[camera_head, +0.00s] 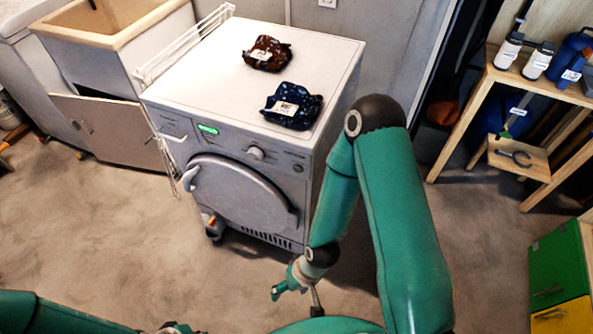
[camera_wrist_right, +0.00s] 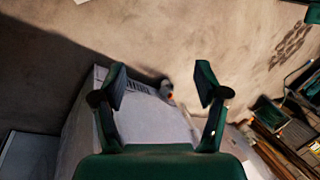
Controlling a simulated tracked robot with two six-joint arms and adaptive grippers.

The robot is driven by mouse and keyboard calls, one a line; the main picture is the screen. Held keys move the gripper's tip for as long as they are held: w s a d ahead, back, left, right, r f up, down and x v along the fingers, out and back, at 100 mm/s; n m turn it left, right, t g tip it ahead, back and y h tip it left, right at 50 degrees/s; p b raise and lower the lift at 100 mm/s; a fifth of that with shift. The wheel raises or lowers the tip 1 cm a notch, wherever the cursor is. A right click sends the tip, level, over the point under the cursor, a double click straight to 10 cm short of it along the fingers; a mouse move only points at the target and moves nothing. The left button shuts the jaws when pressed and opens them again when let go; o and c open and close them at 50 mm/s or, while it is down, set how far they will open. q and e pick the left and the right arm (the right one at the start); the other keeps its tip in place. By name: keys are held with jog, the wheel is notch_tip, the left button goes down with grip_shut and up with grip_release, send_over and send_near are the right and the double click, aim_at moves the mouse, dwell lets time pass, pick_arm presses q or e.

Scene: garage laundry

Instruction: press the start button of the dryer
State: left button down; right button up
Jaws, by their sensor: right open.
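The white dryer (camera_head: 225,185) stands at the middle, its round door closed. Its front panel has a lit green display (camera_head: 207,129), a round knob (camera_head: 255,153) and a small round button (camera_head: 299,168) at the right end. I cannot read which control is the start button. My right gripper (camera_head: 296,290) is low in front of the dryer, below the panel and apart from it. In the right wrist view its fingers (camera_wrist_right: 162,82) are spread and empty, with the dryer's pale body (camera_wrist_right: 155,122) beyond. My left gripper (camera_head: 176,328) barely shows at the bottom edge.
Two dark patterned cloth bundles (camera_head: 267,53) (camera_head: 292,106) lie on the dryer top. A white drying rack (camera_head: 185,45) stands at its left, beside a sink cabinet (camera_head: 112,130). A wooden shelf (camera_head: 485,85) with bottles is at right. The floor in front is mostly clear.

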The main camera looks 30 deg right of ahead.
grip_shut()
dwell(1.4)
